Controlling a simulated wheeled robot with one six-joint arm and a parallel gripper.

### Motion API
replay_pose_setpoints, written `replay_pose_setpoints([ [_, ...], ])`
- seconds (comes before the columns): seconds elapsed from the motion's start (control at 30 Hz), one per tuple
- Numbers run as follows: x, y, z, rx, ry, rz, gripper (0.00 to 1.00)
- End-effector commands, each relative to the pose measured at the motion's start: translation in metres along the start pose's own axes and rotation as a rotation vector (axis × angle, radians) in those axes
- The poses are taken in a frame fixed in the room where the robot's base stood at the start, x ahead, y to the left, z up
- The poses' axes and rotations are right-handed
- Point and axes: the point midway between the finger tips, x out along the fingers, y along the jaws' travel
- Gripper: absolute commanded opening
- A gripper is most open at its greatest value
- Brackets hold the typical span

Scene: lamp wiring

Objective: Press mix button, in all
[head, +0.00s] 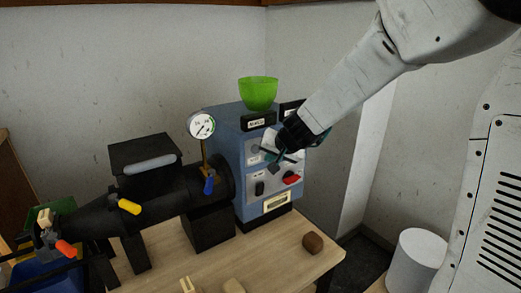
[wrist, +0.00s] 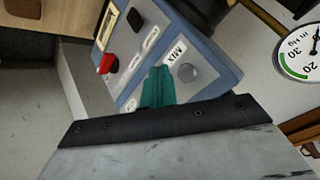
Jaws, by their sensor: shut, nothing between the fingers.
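The mix button (wrist: 186,72) is a round grey button next to a white label reading MIX (wrist: 172,52) on the blue control box's panel in the wrist view. The blue control box (head: 225,130) stands upright on the table in the head view. My gripper (head: 274,163) is in front of the panel's upper part. In the wrist view, my gripper's teal fingers (wrist: 158,75) are shut with nothing between them. Their tips appear just beside the MIX label and button. I cannot tell whether they touch the panel.
A red switch (head: 291,178) and a black switch (head: 259,188) sit lower on the panel. A green cup (head: 258,93) is on top of the box. A pressure gauge (head: 201,125) and a black machine with coloured levers (head: 160,195) stand to the left. A brown block (head: 313,242) lies on the table (head: 270,265).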

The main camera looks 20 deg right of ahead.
Motion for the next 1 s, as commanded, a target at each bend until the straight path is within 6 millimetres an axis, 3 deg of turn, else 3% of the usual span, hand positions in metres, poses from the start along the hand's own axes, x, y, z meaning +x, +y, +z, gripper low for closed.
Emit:
replay_pose_setpoints([
  [0.3,0.022,-0.016,-0.016,0.0,-0.001,0.0,0.0],
  [1.0,0.025,-0.018,-0.019,0.001,0.0,0.0,0.0],
])
